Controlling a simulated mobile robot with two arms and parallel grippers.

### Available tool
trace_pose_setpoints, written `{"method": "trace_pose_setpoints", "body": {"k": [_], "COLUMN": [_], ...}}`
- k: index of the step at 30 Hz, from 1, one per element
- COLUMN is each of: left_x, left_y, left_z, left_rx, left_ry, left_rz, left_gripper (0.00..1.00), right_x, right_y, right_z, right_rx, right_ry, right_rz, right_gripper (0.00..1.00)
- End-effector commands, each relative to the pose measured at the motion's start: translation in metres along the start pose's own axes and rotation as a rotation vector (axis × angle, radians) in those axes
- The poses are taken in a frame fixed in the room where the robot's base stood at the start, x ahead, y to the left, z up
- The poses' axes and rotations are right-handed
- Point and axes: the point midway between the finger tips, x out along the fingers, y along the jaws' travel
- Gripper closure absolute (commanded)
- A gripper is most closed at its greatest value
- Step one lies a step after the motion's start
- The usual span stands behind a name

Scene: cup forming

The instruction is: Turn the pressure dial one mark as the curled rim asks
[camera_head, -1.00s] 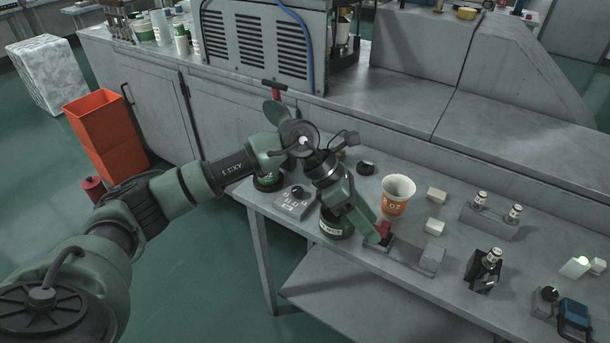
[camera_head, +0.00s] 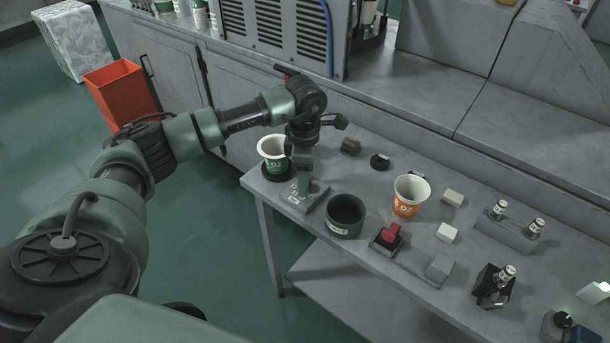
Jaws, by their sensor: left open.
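The pressure dial box (camera_head: 310,203), a small grey wedge with printed marks, sits near the table's left front edge. My left gripper (camera_head: 302,186) points down right over its knob, with its jaws open; the knob is hidden behind the fingers. I cannot tell whether they touch it or where the dial points. A white-lined green cup (camera_head: 272,146) with a broad pale rim stands upright on a black round base behind the dial box. An orange and white paper cup (camera_head: 410,193) stands to the right. The rim curl is too small to judge. My right gripper is not in view.
A dark green round container (camera_head: 345,216) stands just right of the dial box. Beyond it are a red block on a dark base (camera_head: 389,235), a grey block (camera_head: 439,268) and pale blocks (camera_head: 447,232). A grey machine (camera_head: 275,35) stands behind.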

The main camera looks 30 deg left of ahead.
Motion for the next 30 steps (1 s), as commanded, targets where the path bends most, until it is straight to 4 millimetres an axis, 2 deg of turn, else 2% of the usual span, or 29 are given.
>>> {"method": "trace_pose_setpoints", "body": {"k": [4,8,9,14,15,23,30], "left_x": [0.004,0.004,0.004,0.004,0.004,0.004,0.004], "left_y": [0.0,0.0,0.0,0.0,0.0,0.0,0.0], "left_z": [0.0,0.0,0.0,0.0,0.0,0.001,0.001], "left_rx": [0.0,0.0,0.0,0.0,0.0,-0.021,-0.132], "left_ry": [0.0,0.0,0.0,-0.001,-0.001,-0.002,-0.004], "left_rz": [-0.001,-0.001,-0.001,-0.001,-0.001,0.0,0.001], "left_gripper": [0.5,0.5,0.52,0.97,1.0,1.0,1.0], "right_x": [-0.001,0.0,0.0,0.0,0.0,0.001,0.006], "right_y": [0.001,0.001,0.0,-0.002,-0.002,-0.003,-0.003], "right_z": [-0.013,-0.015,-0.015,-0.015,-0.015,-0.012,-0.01], "right_rx": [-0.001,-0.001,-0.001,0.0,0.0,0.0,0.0], "right_ry": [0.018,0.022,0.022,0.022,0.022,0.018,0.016], "right_rz": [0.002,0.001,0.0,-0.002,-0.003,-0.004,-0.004], "right_gripper": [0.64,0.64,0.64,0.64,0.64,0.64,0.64]}}
